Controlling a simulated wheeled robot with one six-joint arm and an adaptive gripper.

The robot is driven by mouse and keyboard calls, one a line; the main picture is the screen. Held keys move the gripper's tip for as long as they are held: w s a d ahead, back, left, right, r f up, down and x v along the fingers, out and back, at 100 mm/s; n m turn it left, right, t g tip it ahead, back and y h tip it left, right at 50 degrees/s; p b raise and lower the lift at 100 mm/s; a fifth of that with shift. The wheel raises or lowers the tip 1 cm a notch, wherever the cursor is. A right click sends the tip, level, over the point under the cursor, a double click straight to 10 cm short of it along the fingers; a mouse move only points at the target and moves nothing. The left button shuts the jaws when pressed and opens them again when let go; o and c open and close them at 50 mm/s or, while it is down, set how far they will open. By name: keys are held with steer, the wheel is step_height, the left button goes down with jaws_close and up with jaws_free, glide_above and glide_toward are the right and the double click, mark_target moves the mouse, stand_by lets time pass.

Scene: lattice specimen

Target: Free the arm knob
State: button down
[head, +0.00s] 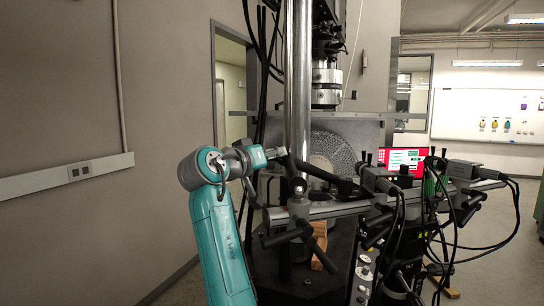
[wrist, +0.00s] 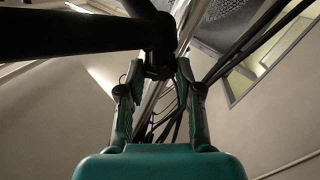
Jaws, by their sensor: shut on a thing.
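My gripper (head: 275,153) is at the left end of a slanting black arm (head: 318,172), left of the bright steel column. In the wrist view my gripper (wrist: 159,70) has its two fingers on either side of a dark knob (wrist: 158,71) at the joint of the black arm (wrist: 75,34). The fingers are shut on this knob. In the head view the knob is too small and dark to make out from the arm's end. Finger contact is partly lost in shadow.
A steel column (head: 298,80) stands right behind the gripper. A grey rail (head: 340,207) with black clamp handles (head: 318,243) runs below. The left wall side is clear.

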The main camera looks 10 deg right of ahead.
steer(key=shift+n+y, duration=0.6)
steer(key=shift+n, duration=1.3)
steer(key=c, duration=0.8)
jaws_free()
steer(key=shift+o, duration=0.2)
steer(key=shift+t, duration=0.3)
steer(key=v, duration=1.2)
steer(key=shift+d+r, duration=0.1)
steer(key=shift+r, duration=0.05)
